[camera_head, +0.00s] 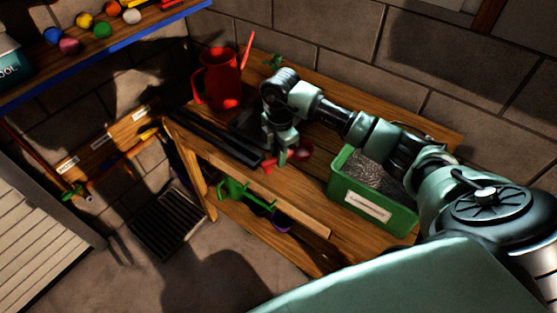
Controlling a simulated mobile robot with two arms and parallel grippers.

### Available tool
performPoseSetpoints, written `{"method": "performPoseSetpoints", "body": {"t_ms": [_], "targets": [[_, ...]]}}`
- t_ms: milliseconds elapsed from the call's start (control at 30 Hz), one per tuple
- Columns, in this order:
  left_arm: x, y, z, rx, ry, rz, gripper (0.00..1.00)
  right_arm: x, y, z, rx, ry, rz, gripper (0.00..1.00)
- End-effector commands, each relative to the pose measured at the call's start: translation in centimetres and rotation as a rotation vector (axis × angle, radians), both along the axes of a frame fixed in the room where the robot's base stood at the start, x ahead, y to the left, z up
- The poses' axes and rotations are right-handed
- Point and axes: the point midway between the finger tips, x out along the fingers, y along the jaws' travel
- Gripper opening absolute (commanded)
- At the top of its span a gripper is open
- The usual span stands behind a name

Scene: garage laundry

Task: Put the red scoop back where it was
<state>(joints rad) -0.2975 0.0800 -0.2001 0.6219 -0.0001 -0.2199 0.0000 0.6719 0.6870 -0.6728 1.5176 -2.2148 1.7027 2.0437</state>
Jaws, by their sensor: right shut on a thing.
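My right arm comes in from the right and reaches over the wooden bench. Its gripper (284,158) points down at the bench and is shut on the red scoop (304,149). The scoop's red bowl shows just right of the fingers, and a bit of red shows to their left. The fingers hide its middle. I cannot tell whether the scoop touches the bench top. My left gripper is not in view.
A green labelled bin (361,206) with grey contents stands right of the gripper. A red watering can (222,79) stands at the back left of the bench (310,206). Black trays lie left of the gripper.

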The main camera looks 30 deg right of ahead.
Motion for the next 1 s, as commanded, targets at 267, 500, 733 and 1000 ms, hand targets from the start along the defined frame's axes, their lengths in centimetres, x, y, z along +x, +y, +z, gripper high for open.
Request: {"method": "performPoseSetpoints", "body": {"t_ms": [267, 500, 733, 1000], "targets": [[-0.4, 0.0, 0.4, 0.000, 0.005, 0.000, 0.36, 0.0, 0.0, -3.0, 0.000, 0.000, 0.000, 0.00], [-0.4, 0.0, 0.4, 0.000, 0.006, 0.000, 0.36, 0.0, 0.0, -3.0, 0.000, 0.000, 0.001, 0.22], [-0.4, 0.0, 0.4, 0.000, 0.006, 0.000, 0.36, 0.0, 0.0, -3.0, 0.000, 0.000, 0.001, 0.41], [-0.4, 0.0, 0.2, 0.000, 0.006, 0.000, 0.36, 0.1, 0.0, -2.2, 0.000, -0.002, 0.001, 0.41]]}}
